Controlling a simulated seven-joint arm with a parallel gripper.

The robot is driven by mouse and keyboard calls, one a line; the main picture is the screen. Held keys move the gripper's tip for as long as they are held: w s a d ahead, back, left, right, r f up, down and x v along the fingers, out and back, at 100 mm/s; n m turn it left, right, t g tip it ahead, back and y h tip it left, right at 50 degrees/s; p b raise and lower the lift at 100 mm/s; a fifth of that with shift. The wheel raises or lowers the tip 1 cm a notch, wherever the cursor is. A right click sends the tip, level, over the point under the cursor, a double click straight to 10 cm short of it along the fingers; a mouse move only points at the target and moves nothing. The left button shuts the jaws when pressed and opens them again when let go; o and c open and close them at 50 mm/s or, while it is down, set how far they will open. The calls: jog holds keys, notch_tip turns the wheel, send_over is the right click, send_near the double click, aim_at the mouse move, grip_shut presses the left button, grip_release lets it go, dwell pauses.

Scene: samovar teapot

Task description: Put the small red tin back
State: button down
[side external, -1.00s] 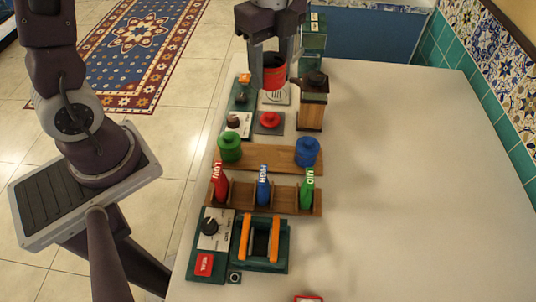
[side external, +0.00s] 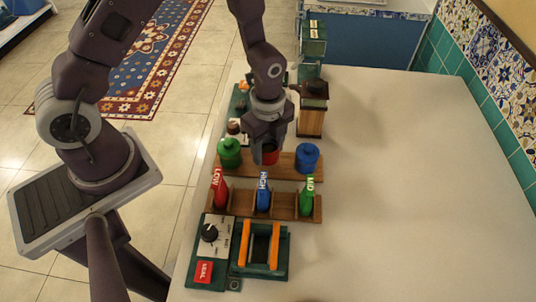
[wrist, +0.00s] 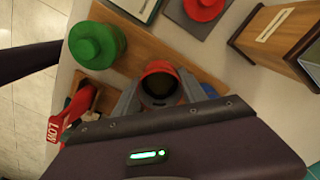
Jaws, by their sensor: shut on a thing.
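The small red tin (side external: 270,155) is in my gripper (side external: 269,146), which is shut on it. It hangs over the wooden rack (side external: 288,165), between the green tin (side external: 230,153) and the blue tin (side external: 307,157). In the wrist view the red tin (wrist: 160,84) sits between my fingers, its dark open top towards the camera. The green tin (wrist: 96,44) stands on the rack board (wrist: 143,45). The blue tin (wrist: 208,91) is mostly hidden. I cannot tell whether the red tin touches the rack.
A red round knobbed piece (wrist: 204,8) lies on a grey mat. A wooden grinder (side external: 312,108) stands behind. The right of the table (side external: 410,180) is clear.

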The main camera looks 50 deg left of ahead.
jog(key=shift+f, duration=1.25)
jog(key=c, duration=0.6)
grip_release()
jog(key=shift+f, duration=0.1)
jog(key=shift+c, duration=0.2)
notch_tip(320, 180, up, 19)
jog(key=s+a+n+t, duration=0.1)
jog(key=n, duration=0.2)
jog(key=s+a+r+n+t, duration=0.3)
jog(key=s+r+n+t, duration=0.1)
jog(key=s+r+n, duration=0.8)
jog(key=s+n, duration=0.3)
jog(key=shift+s+a+r+t, duration=0.15)
jog(key=shift+s+r+t, duration=0.15)
jog(key=shift+r, duration=0.1)
